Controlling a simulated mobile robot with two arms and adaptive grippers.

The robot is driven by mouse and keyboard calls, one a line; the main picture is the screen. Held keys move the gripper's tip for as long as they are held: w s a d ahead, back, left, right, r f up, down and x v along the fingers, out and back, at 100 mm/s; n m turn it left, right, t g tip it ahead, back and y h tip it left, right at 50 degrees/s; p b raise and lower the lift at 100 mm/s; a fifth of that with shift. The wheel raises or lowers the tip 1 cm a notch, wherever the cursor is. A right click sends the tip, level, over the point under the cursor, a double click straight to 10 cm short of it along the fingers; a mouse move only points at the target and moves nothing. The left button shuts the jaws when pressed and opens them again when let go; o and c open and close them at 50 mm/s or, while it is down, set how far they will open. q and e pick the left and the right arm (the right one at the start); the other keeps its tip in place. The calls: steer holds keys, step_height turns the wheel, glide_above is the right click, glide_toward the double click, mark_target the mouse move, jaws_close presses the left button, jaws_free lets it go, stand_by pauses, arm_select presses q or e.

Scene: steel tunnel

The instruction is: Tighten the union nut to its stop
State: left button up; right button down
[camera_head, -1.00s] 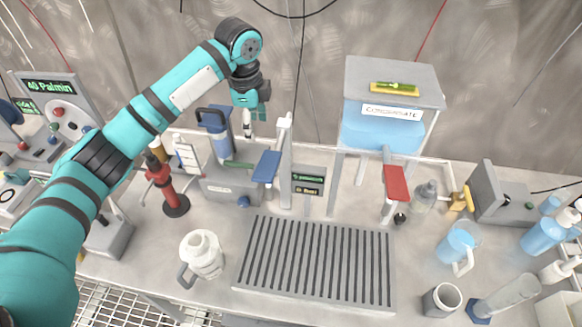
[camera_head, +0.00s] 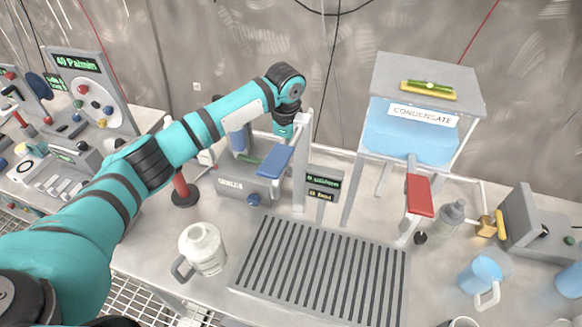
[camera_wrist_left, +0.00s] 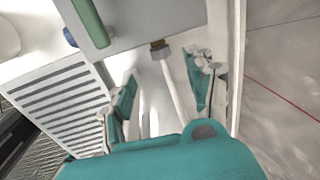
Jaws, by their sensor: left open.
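The union nut (camera_wrist_left: 160,47) shows in the left wrist view as a small grey nut with a brownish top, under the edge of a grey box (camera_wrist_left: 135,22). A pale pipe (camera_wrist_left: 172,92) runs down from it. My left gripper (camera_wrist_left: 163,90) is open, with one teal finger on each side of the pipe. The nut lies beyond the fingertips, and I see no contact with it. In the head view the left gripper (camera_head: 283,130) is behind the blue paddle (camera_head: 268,162), which hides its fingertips. The nut cannot be made out there. My right gripper is in no view.
A white post (camera_head: 301,165) stands close beside the left gripper. A slotted drain grid (camera_head: 320,270) lies in front, with a white jug (camera_head: 204,248) to its left. A condensate tank (camera_head: 410,130) and a red paddle (camera_head: 419,195) are to the right.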

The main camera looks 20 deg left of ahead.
mark_target(291, 168)
arm_select(q)
steer(key=f, duration=0.3)
steer(key=w+f, duration=0.1)
steer(key=f, duration=0.5)
steer(key=shift+w+f+p, duration=0.15)
steer(key=shift+p, duration=0.2)
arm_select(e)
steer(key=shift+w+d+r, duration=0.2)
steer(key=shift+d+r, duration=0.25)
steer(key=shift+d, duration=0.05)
arm_select(q)
steer(key=c, duration=0.6)
jaws_close()
steer(key=shift+w+f+g+b, duration=0.1)
steer(key=shift+g+b, duration=0.4)
steer(key=shift+b, duration=0.25)
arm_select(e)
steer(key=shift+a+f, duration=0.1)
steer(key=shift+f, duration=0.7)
